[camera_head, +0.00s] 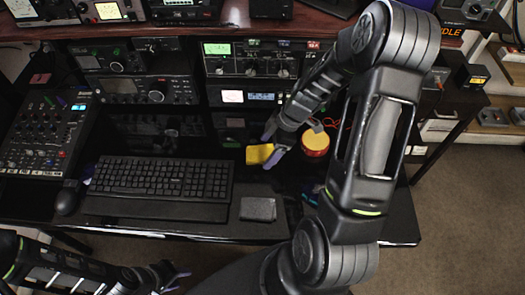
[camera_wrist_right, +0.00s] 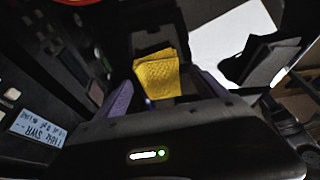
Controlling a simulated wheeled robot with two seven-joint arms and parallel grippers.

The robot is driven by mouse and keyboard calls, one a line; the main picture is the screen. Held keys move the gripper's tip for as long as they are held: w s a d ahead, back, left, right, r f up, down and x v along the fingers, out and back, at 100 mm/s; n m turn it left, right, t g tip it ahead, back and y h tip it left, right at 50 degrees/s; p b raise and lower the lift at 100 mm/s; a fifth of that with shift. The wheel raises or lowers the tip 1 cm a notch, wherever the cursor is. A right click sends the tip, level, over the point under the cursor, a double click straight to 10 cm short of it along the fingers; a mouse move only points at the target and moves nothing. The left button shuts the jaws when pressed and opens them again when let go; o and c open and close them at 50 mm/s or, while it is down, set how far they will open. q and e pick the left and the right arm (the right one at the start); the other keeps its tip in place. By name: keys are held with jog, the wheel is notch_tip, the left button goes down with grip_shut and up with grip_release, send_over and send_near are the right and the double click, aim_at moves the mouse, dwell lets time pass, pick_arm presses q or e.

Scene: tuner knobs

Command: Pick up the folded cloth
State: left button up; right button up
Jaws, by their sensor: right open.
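The folded cloth (camera_head: 259,154) is yellow and lies on the dark desk, right of the keyboard. In the right wrist view the cloth (camera_wrist_right: 158,76) shows its textured top between and beyond the two purple fingers. My right gripper (camera_head: 271,147) is open beside the cloth in the head view, with one finger partly in front of its right end. In the wrist view my right gripper (camera_wrist_right: 165,92) has a finger on each side of the cloth, with gaps. I cannot tell if either finger touches it. My left gripper (camera_head: 177,275) is open and empty at the bottom, well away from the cloth.
A red and yellow round tin (camera_head: 315,142) stands just right of my right gripper. A black keyboard (camera_head: 160,178) and a small dark pad (camera_head: 258,209) lie on the desk. Radio units (camera_head: 262,62) stand behind. A mixer (camera_head: 45,130) is at the left.

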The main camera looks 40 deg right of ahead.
aim_at(268, 151)
jog(key=shift+w+a+f, duration=0.1)
jog(key=shift+f, duration=0.3)
jog(key=c, duration=1.4)
jog(key=shift+r, duration=0.15)
notch_tip(268, 151, up, 10)
jog(key=shift+f+b, duration=0.1)
jog(key=shift+b, duration=0.35)
